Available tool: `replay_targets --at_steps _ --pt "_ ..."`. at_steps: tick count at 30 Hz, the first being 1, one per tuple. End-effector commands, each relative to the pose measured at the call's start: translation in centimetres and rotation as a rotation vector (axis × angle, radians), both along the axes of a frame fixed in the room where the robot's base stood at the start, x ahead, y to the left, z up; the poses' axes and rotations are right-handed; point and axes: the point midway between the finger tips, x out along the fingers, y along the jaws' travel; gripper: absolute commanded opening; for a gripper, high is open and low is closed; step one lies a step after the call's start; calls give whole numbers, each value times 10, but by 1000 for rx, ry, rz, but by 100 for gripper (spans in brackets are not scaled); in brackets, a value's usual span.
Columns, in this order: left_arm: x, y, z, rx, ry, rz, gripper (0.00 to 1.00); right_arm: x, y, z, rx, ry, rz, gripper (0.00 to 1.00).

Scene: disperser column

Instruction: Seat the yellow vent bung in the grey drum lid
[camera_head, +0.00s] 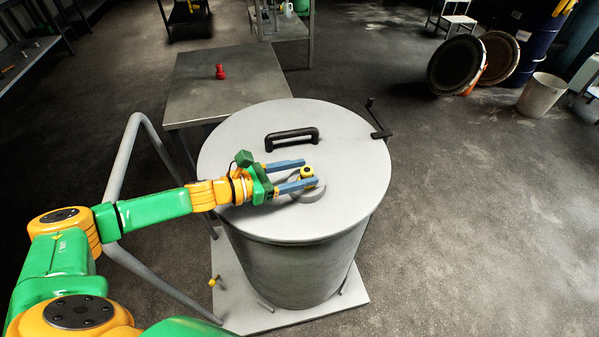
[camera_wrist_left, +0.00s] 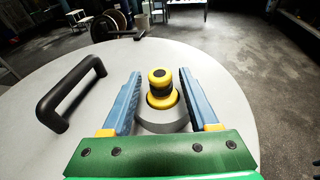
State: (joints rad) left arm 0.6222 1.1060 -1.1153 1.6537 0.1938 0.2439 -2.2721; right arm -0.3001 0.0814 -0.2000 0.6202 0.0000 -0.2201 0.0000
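The yellow vent bung (camera_head: 307,174) with a black top and band stands upright at the round grey collar (camera_head: 312,194) on the grey drum lid (camera_head: 345,150). The bung also shows in the left wrist view (camera_wrist_left: 160,86), with its lower yellow part at the collar's opening; how deep it sits I cannot tell. My left gripper (camera_head: 310,172) is open, its two blue fingers on either side of the bung. In the left wrist view a gap shows between each finger and the bung. My right gripper is not in view.
A black handle (camera_head: 291,138) rises from the lid beside my left gripper. A black crank lever (camera_head: 378,122) is at the lid's right edge. A metal table (camera_head: 240,80) with a red object (camera_head: 220,72) stands behind. A grey tube rail (camera_head: 124,165) stands left of the drum.

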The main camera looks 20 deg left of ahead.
Motion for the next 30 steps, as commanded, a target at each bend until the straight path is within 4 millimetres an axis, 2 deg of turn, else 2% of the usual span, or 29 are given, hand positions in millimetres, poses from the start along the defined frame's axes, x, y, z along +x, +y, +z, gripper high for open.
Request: replay_targets --at_steps 10,15,22,24,30 --pt "-3 4 1 -2 2 3 60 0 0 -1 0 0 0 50" --pt "-32 31 2 4 7 6 60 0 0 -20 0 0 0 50" --pt "-66 59 15 6 6 -3 60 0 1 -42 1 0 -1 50" --pt "-75 66 24 7 7 -8 60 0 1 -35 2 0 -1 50" --pt "-87 78 29 2 1 -1 60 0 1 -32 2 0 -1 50"
